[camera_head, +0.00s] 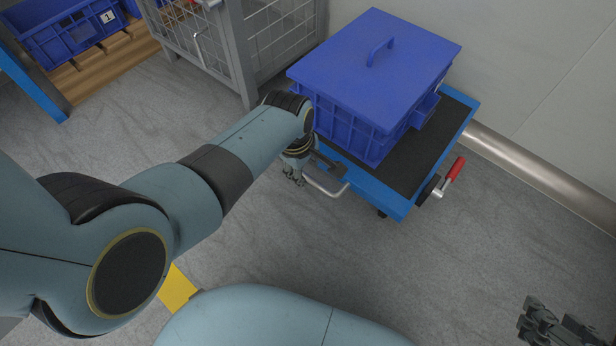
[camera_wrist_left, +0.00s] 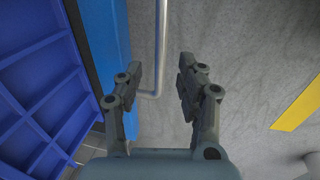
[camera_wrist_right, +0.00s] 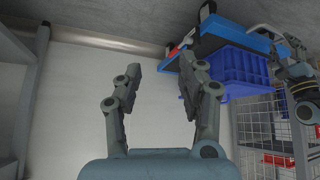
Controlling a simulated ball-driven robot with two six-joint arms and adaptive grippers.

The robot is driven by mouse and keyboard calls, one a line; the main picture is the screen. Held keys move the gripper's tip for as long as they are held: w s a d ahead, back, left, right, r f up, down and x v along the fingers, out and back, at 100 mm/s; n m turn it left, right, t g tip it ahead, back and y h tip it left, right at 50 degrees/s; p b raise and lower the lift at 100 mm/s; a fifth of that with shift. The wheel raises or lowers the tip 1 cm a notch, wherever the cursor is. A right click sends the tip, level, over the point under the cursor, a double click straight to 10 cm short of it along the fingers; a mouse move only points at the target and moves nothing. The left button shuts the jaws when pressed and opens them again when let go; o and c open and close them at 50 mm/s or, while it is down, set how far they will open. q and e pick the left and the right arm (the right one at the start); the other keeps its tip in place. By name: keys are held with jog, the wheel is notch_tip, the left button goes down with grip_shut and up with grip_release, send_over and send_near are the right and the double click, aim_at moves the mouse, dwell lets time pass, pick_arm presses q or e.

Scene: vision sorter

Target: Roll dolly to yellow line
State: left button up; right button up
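The dolly (camera_head: 433,150) has a blue frame and a black deck. It carries a lidded blue crate (camera_head: 372,58). Its silver handle (camera_head: 330,190) sticks out at the near left side. My left gripper (camera_head: 293,174) is beside the handle. In the left wrist view its fingers (camera_wrist_left: 160,80) are open, and the handle bar (camera_wrist_left: 160,40) appears between them; I cannot tell whether they touch it. The yellow line (camera_head: 177,289) lies on the floor at lower left, partly hidden by my arm. It also shows in the left wrist view (camera_wrist_left: 299,108). My right gripper (camera_head: 552,326) is open and empty (camera_wrist_right: 166,78), away from the dolly.
A red-gripped lever (camera_head: 454,169) is at the dolly's right corner. A wire mesh cage (camera_head: 280,38) stands close at its left. A metal pipe (camera_head: 540,175) runs along the wall behind. A rack with blue bins (camera_head: 70,30) is at upper left. The floor in front is clear.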

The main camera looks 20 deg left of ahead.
aim_at(308, 178)
pick_arm(q)
notch_tip(308, 178, down, 2)
jog(key=shift+f+b, duration=0.1)
jog(key=shift+b, duration=0.7)
jog(key=shift+w+d+f+b, duration=0.1)
jog(key=shift+w+f+b, duration=0.05)
jog(key=shift+f+b, duration=0.4)
jog(key=shift+w+f+b, duration=0.15)
jog(key=shift+f+b, duration=0.25)
jog(key=shift+b, duration=0.05)
pick_arm(e)
jog(key=t, duration=0.4)
jog(key=f+t, duration=0.1)
jog(key=t, duration=0.1)
jog(key=shift+w+a, duration=0.15)
jog(key=shift+a, duration=0.25)
pick_arm(q)
grip_shut()
